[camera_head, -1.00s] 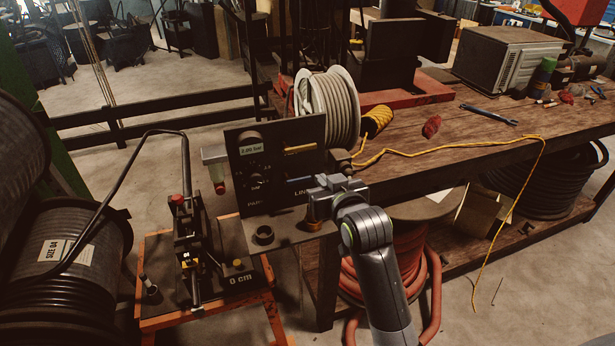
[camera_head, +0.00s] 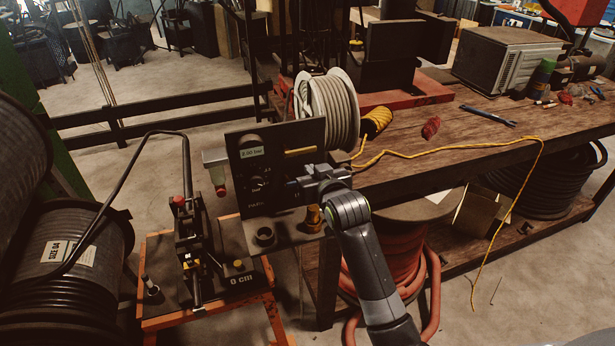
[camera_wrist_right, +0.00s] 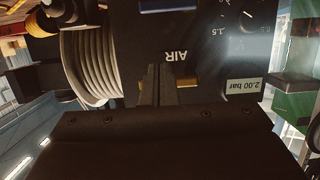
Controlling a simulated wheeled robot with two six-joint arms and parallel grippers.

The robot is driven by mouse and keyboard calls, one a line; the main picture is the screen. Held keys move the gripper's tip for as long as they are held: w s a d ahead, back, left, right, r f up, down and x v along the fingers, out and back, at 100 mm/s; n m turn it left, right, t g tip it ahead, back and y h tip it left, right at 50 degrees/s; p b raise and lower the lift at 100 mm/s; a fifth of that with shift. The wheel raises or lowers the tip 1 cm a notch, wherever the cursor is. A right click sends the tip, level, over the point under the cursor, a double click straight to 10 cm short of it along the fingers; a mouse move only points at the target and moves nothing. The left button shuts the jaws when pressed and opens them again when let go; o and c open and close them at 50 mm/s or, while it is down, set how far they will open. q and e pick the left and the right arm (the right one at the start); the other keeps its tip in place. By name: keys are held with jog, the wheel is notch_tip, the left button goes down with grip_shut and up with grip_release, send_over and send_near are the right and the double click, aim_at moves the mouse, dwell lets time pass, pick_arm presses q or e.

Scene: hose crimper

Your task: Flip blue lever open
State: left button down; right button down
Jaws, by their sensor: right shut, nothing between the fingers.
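The blue lever (camera_head: 291,184) is on the dark control panel (camera_head: 247,200), on its lower right. In the head view only a small blue part shows at the left of the fingertips; the rest is hidden behind my right gripper (camera_head: 303,182). That gripper is shut with nothing between the fingers, close in front of the panel. Whether it touches the lever I cannot tell. In the right wrist view the shut fingers (camera_wrist_right: 157,85) point at the panel beside the upside-down AIR label. My left gripper is not in view.
A pale hose reel (camera_head: 329,110) stands behind the panel. The wooden bench (camera_head: 455,150) extends right with a yellow cord (camera_head: 450,147) on it. The orange stand (camera_head: 218,303) is below the panel.

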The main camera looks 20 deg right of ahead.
jog(key=shift+w+f+p, duration=0.3)
jog(key=shift+w+f, duration=0.25)
jog(key=shift+f, duration=0.25)
jog(key=shift+w+f+p, duration=0.25)
jog(key=shift+w+f, duration=0.35)
jog(key=shift+f, duration=0.25)
jog(key=shift+w+f+p, duration=0.3)
jog(key=shift+w+f, duration=0.25)
jog(key=shift+f, duration=0.25)
jog(key=shift+d+f+m, duration=0.15)
jog(key=shift+f+m, duration=0.2)
jog(key=shift+m, duration=0.35)
notch_tip(320, 180, down, 4)
jog(key=m+y+b, duration=0.1)
jog(key=m, duration=0.2)
jog(key=m+y+b, duration=0.2)
jog(key=m, duration=0.2)
jog(key=shift+f+t, duration=0.2)
jog(key=shift+t, duration=0.2)
